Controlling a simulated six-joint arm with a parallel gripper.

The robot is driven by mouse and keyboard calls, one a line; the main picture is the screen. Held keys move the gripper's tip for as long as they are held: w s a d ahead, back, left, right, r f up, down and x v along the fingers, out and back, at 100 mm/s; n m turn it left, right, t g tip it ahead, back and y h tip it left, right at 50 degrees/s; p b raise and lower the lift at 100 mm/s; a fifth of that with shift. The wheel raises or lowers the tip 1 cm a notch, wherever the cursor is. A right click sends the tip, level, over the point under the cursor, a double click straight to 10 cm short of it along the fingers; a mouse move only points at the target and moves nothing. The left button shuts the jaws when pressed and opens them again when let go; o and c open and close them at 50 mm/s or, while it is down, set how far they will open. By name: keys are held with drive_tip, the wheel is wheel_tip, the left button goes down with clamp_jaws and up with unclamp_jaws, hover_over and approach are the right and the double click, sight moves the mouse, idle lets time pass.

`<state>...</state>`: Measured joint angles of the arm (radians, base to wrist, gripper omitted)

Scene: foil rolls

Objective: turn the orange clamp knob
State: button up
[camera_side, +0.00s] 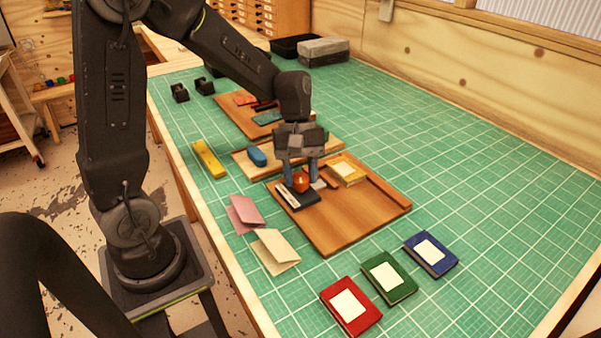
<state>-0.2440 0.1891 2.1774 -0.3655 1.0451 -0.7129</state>
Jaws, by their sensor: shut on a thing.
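The orange clamp knob (301,181) stands on the near wooden board (345,222), at its left part beside a black block with a pale strip (297,197). My gripper (301,177) points down over the board, with its fingers around the knob and shut on it. The fingers partly hide the knob, and what lies under it is hard to see.
A yellow block (347,169) sits on the same board, right of my gripper. Red (350,306), green (389,277) and blue (431,254) books lie in front. Pink (244,214) and cream (275,251) folded cards lie left. The right side of the green mat (480,160) is clear.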

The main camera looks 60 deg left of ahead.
idle(0.4)
drive_tip(key=o, duration=0.9)
drive_tip(key=v, duration=1.4)
drive_tip(key=s+d+m+t+y, duration=0.2)
drive_tip(key=s+d+m+t, duration=0.1)
drive_tip(key=s+m, duration=0.3)
drive_tip(key=s+d+f+m+t+y, duration=0.1)
drive_tip(key=s+d+m+t+y, duration=0.1)
drive_tip(key=s+d+m+t, duration=0.2)
drive_tip(key=s+m, duration=0.3)
drive_tip(key=shift+s+d+m, duration=0.3)
drive_tip(key=shift+s+d, duration=0.05)
drive_tip(key=shift+s, duration=0.05)
